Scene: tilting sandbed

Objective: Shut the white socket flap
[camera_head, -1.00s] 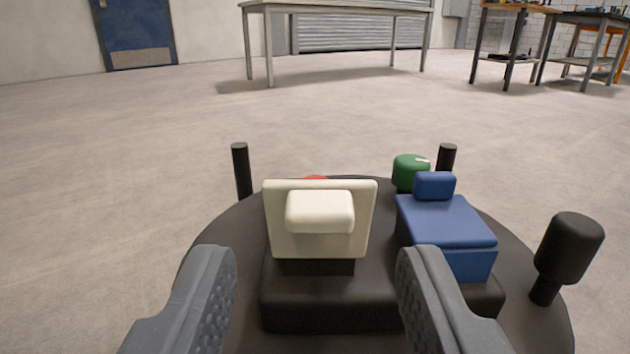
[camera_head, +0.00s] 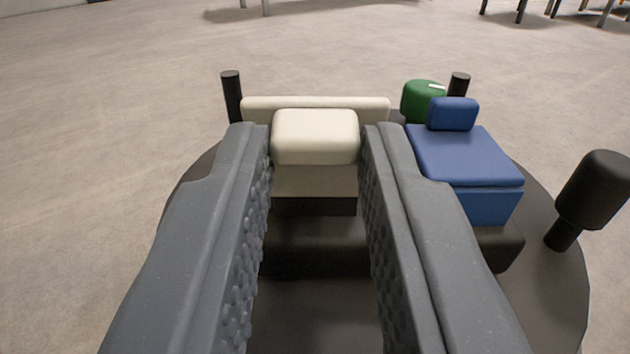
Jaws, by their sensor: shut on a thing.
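The white socket flap (camera_head: 376,103) stands raised on its dark block, facing me, with a white block-shaped handle (camera_head: 315,137) sticking out toward me. My gripper (camera_head: 315,150) is shut on this handle, one grey finger against its left side and one against its right. The fingers hide parts of the flap's lower left and right. What lies behind the flap is hidden.
A blue flap with a knob (camera_head: 463,158) lies flat on a blue box just right of my right finger. A green knob (camera_head: 423,100) is behind it. A black post (camera_head: 592,190) stands at the right edge, and thin black posts (camera_head: 232,97) stand at the back.

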